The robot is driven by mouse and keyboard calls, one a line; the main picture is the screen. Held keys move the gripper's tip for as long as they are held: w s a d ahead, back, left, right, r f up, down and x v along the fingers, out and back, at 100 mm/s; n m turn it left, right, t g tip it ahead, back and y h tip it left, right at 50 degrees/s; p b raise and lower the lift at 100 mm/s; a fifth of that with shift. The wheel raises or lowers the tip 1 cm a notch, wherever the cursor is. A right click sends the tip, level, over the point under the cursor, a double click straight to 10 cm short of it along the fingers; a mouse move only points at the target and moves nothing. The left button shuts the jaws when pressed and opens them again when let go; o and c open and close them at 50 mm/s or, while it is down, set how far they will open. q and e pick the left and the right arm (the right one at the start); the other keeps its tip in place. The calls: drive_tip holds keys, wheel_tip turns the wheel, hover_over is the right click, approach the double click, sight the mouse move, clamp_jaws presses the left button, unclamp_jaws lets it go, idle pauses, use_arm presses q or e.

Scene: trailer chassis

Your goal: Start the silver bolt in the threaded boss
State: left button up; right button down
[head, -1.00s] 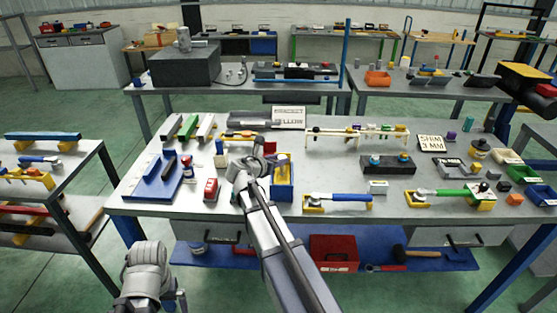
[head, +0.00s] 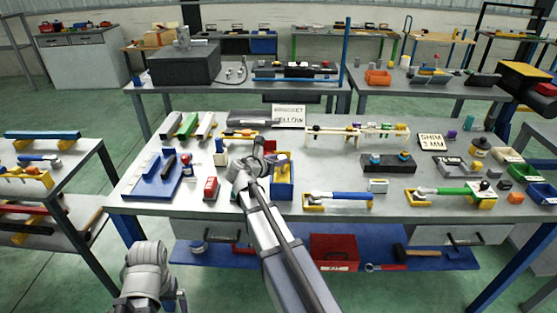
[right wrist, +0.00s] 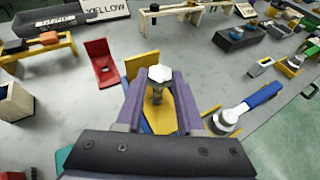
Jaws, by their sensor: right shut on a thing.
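My right gripper (right wrist: 158,96) is shut on the silver bolt (right wrist: 159,74). In the right wrist view the bolt's bright hex head shows between the fingers, with its shank below. A yellow piece (right wrist: 160,121) lies beneath the bolt; whether they touch is unclear. In the head view my right gripper (head: 269,160) is over the bench beside a blue box with yellow in it (head: 284,190), and the bolt is not clear. I cannot make out the threaded boss. My left arm is low at the left of the head view, its fingers unclear.
A red bracket (right wrist: 99,63) stands close left of the gripper. A blue-handled tool on a yellow stand (right wrist: 225,120) is close right. A blue fixture (head: 140,190) and a red block (head: 211,189) are left on the bench (head: 330,170). Bare surface shows at middle right.

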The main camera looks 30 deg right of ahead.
sight(281, 168)
drive_tip(key=shift+f+b, duration=2.25)
drive_tip(key=shift+c, duration=2.2)
unclamp_jaws()
drive_tip(key=shift+c, duration=0.4)
drive_tip(key=shift+r, duration=0.2)
wheel_tip(281, 168, up, 7)
drive_tip(key=p, duration=0.7)
drive_tip(key=shift+f, duration=0.1)
